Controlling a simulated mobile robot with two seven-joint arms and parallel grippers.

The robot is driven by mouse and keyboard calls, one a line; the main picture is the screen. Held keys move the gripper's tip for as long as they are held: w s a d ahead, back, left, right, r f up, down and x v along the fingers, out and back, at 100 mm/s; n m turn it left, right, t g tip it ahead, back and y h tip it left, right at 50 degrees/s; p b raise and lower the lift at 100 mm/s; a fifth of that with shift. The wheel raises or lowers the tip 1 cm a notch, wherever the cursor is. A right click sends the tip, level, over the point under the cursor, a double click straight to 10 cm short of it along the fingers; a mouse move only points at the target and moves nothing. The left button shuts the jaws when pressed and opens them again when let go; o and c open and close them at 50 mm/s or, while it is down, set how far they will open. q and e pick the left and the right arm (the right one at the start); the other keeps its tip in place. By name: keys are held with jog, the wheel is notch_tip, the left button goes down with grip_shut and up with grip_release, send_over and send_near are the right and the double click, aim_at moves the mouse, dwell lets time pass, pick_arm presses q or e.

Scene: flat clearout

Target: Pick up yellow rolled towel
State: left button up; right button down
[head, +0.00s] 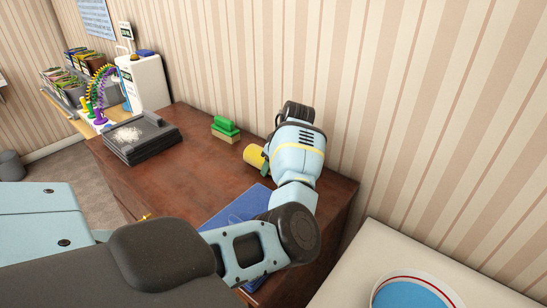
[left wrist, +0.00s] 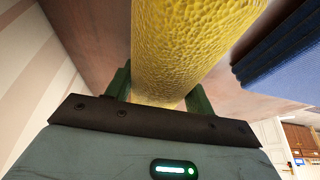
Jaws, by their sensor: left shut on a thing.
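The yellow rolled towel (head: 254,155) is over the right part of the brown wooden table (head: 185,178), partly hidden by my left gripper (head: 268,159). In the left wrist view the textured yellow roll (left wrist: 190,45) runs between the green fingers of the left gripper (left wrist: 160,95). The left gripper is shut on the towel. I cannot tell whether the towel touches the table or is just above it. My right gripper is not in view.
A blue flat item (head: 232,207) lies near the table's front, beside my arm. A green brush-like block (head: 226,128) stands behind the towel. A dark tray (head: 160,143) is at the left. A striped wall closes the back. A white surface with a blue round dish (head: 412,292) is at lower right.

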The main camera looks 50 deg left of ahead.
pick_arm(q)
jog(key=shift+r, duration=0.2)
jog(key=shift+r, duration=0.6)
notch_tip(320, 180, up, 2)
jog(key=shift+r, duration=0.2)
jog(key=s, duration=0.5)
jog(key=s+a+p, duration=0.1)
jog(key=s, duration=0.4)
jog(key=s+r, duration=0.1)
jog(key=s, duration=0.5)
jog(key=shift+a, duration=0.15)
